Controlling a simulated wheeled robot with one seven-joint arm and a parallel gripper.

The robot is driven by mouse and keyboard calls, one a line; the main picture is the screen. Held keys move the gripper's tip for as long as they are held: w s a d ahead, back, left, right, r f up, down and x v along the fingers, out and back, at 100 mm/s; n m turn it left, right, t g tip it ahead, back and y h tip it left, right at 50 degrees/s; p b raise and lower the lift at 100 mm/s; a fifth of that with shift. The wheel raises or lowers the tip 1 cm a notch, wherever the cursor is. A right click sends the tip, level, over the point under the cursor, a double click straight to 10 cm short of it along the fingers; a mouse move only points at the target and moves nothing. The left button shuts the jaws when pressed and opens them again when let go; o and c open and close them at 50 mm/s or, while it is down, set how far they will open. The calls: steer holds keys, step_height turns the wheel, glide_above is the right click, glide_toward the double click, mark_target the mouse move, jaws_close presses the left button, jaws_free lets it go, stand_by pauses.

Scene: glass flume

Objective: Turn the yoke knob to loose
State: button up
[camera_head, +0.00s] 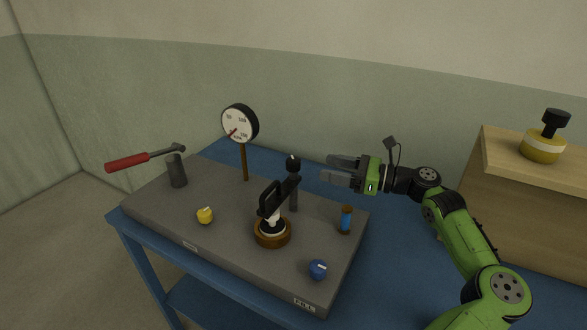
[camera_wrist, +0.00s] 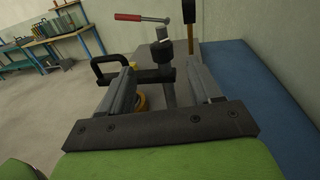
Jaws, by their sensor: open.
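The black yoke knob (camera_head: 293,161) with a pale mark sits atop a grey post on the grey bench panel. In the wrist view the knob (camera_wrist: 163,48) lies ahead, between the lines of my two fingers. A black yoke arm (camera_head: 286,187) runs from this post to a black loop handle (camera_head: 269,198) above a round brass-coloured base (camera_head: 272,234). My gripper (camera_head: 325,168) is open and empty, right of the knob and apart from it, its fingers pointing left. I cannot read the knob's setting.
A dial gauge (camera_head: 240,123) stands on a post behind. A red-handled lever (camera_head: 128,162) is at the left. Yellow (camera_head: 205,215) and blue (camera_head: 318,269) knobs and a blue cylinder (camera_head: 345,220) are on the panel. A wooden cabinet (camera_head: 530,200) bears a yellow, black-capped bottle (camera_head: 543,145).

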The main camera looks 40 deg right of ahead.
mark_target(293, 160)
steer(key=b+x, duration=0.2)
steer(key=x, duration=0.8)
steer(key=shift+w+f+b, duration=0.1)
steer(key=shift+w+b, duration=0.2)
steer(key=shift+b, duration=0.05)
steer(key=c, duration=0.9)
